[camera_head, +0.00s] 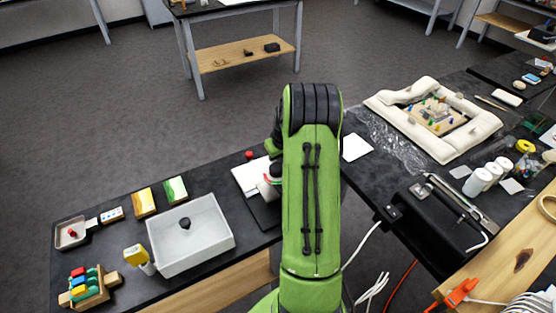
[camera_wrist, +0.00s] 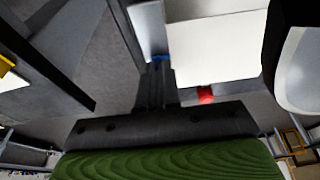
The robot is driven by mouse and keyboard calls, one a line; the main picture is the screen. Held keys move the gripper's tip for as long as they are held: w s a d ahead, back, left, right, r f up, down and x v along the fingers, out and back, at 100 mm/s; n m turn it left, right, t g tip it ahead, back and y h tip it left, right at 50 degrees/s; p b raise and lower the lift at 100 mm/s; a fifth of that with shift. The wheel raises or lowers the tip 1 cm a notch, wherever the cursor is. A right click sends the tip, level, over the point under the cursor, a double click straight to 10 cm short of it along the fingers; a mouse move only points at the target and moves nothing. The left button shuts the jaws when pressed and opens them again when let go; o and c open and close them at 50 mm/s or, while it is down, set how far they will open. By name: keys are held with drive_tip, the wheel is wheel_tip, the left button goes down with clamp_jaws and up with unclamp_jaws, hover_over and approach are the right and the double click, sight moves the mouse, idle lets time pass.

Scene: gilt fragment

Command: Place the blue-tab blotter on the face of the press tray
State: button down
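My gripper (camera_wrist: 160,85) points away from the wrist camera, its two dark fingers close together. A small blue tab (camera_wrist: 160,58) shows right at the fingertips, and a narrow pale sheet, the blotter (camera_wrist: 148,28), extends beyond it. The fingers look shut on the tab. A larger cream-white flat face (camera_wrist: 215,45) lies just to the right; I cannot tell surely whether it is the press tray. In the head view, my arm hides most of the gripper. A white sheet or face (camera_head: 248,176) shows there beside a dark slab (camera_head: 264,212) on the left bench.
A red knob (camera_head: 249,155) stands behind the white face. A white basin (camera_head: 208,248), two coloured cards (camera_head: 174,190), a yellow-topped bottle (camera_head: 135,256) and a wooden rack (camera_head: 88,290) occupy the left bench. A dark case (camera_head: 430,222) and white rolls (camera_head: 477,182) crowd the right bench.

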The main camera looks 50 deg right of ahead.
drive_tip(key=shift+r, duration=0.1)
drive_tip(key=c, duration=1.4)
unclamp_jaws()
drive_tip(key=shift+o, duration=0.2)
drive_tip(key=p+v, duration=0.2)
drive_tip(key=v, duration=1)
drive_tip(key=a+r+n, duration=0.1)
drive_tip(key=a+r, duration=0.5)
drive_tip(key=a, duration=0.3)
drive_tip(key=s+a+r+n+t, duration=0.1)
drive_tip(key=s+a+r, duration=0.15)
drive_tip(key=a, duration=0.35)
drive_tip(key=s+a+r, duration=0.1)
drive_tip(key=a+r, duration=0.2)
drive_tip(key=a, duration=0.3)
drive_tip(key=s+a+n+t, duration=0.1)
drive_tip(key=s+a, duration=1)
drive_tip(key=s, duration=0.3)
drive_tip(key=shift+s+f+n+t+y, duration=0.15)
drive_tip(key=shift+s+n+t+y, duration=0.15)
drive_tip(key=shift+t+y, duration=0.1)
